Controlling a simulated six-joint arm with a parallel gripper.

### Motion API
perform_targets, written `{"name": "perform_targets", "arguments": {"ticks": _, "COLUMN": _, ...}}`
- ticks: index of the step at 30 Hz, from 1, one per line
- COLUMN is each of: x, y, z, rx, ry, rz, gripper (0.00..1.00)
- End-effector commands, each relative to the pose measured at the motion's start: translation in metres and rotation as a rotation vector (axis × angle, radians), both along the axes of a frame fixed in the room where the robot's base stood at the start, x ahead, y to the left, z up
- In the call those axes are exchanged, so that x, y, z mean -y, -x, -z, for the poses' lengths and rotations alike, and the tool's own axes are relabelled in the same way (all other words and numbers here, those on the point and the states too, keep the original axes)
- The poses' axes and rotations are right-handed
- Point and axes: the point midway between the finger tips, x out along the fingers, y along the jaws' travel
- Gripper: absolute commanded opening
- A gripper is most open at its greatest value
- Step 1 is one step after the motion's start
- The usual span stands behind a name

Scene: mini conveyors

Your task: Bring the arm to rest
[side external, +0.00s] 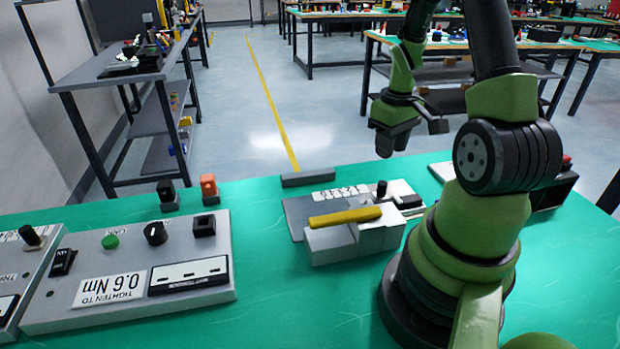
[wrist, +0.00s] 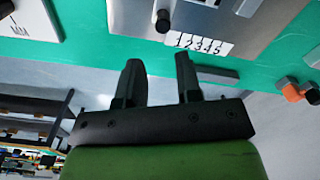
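My green arm rises from the bench at the right of the side external view. Its gripper (side external: 410,134) hangs in the air beyond the grey fixture with the yellow bar (side external: 345,216), clear of the bench. In the wrist view my gripper (wrist: 158,60) shows two dark fingers standing apart with nothing between them. It is open and empty and touches nothing that I can see.
A control panel (side external: 118,268) marked 0.6 Nm lies on the green bench (side external: 290,310) at left. Orange (side external: 209,187) and black (side external: 167,193) switches stand behind it. A numbered label (wrist: 198,43) lies beyond the fingers. Open bench shows between panel and fixture.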

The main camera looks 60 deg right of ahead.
Motion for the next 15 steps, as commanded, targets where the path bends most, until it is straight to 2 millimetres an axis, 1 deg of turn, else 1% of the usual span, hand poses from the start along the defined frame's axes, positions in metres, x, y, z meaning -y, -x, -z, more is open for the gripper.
{"name": "perform_targets", "arguments": {"ticks": 2, "x": -0.005, "y": -0.007, "z": -0.010, "rx": 0.017, "ry": 0.016, "rz": -0.004, "gripper": 0.32}}
{"name": "perform_targets", "arguments": {"ticks": 5, "x": -0.022, "y": -0.023, "z": -0.037, "rx": 0.063, "ry": 0.048, "rz": -0.005, "gripper": 0.32}}
{"name": "perform_targets", "arguments": {"ticks": 8, "x": -0.052, "y": -0.039, "z": -0.074, "rx": 0.140, "ry": 0.079, "rz": -0.007, "gripper": 0.32}}
{"name": "perform_targets", "arguments": {"ticks": 9, "x": -0.066, "y": -0.044, "z": -0.088, "rx": 0.176, "ry": 0.086, "rz": -0.008, "gripper": 0.32}}
{"name": "perform_targets", "arguments": {"ticks": 10, "x": -0.078, "y": -0.046, "z": -0.099, "rx": 0.204, "ry": 0.088, "rz": -0.007, "gripper": 0.32}}
{"name": "perform_targets", "arguments": {"ticks": 13, "x": -0.116, "y": -0.047, "z": -0.130, "rx": 0.299, "ry": 0.080, "rz": -0.008, "gripper": 0.32}}
{"name": "perform_targets", "arguments": {"ticks": 15, "x": -0.143, "y": -0.042, "z": -0.149, "rx": 0.368, "ry": 0.061, "rz": -0.011, "gripper": 0.32}}
